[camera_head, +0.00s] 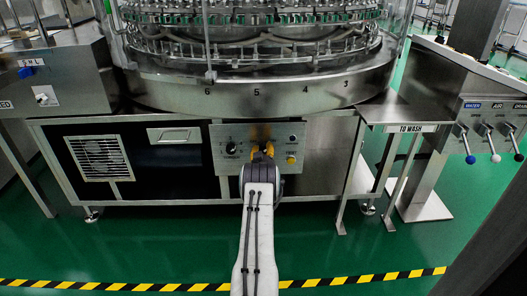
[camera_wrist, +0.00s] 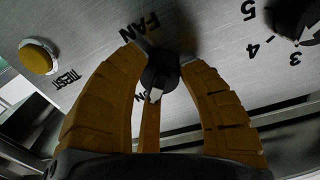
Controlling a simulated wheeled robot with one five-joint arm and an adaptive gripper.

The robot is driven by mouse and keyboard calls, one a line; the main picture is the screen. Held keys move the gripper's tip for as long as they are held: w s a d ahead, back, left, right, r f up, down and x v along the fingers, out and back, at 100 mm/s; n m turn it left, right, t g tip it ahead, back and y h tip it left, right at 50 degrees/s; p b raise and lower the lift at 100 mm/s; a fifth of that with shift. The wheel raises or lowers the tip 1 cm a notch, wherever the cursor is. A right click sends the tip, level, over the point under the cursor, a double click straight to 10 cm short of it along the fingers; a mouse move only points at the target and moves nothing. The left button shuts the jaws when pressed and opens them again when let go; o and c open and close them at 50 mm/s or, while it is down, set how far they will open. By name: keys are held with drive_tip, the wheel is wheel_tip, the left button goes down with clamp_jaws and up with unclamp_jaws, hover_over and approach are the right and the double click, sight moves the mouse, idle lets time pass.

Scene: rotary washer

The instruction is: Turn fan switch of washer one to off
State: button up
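The fan switch (camera_wrist: 160,72) is a black knob with a white pointer mark, below the word FAN in the wrist view. Part of another label, seemingly ON, shows near the pointer between my fingers. My gripper (camera_wrist: 163,58) has its yellow fingers around the knob, with the tips close against both its sides. In the head view, my gripper (camera_head: 262,150) is at the middle of the washer's control panel (camera_head: 219,160) and hides the switch there.
A yellow TEST button (camera_wrist: 38,56) and a black numbered dial (camera_wrist: 293,18) flank the switch. The washer's round steel rim (camera_head: 180,95) overhangs the panel. A steel stand with coloured levers (camera_head: 489,139) is at the right. The green floor (camera_head: 350,250) in front is clear.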

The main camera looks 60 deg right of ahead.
drive_tip(key=shift+r, duration=0.1)
drive_tip(key=c, duration=0.6)
drive_tip(key=shift+n, duration=0.3)
drive_tip(key=n, duration=0.3)
drive_tip(key=shift+w+r+n, duration=0.1)
drive_tip(key=shift+n, duration=0.2)
drive_tip(key=shift+w+n, duration=0.1)
drive_tip(key=shift+n, duration=1.4)
drive_tip(key=shift+a, duration=0.1)
drive_tip(key=o, duration=1)
drive_tip(key=shift+w, duration=0.1)
drive_tip(key=shift+o, duration=1)
drive_tip(key=shift+f, duration=0.2)
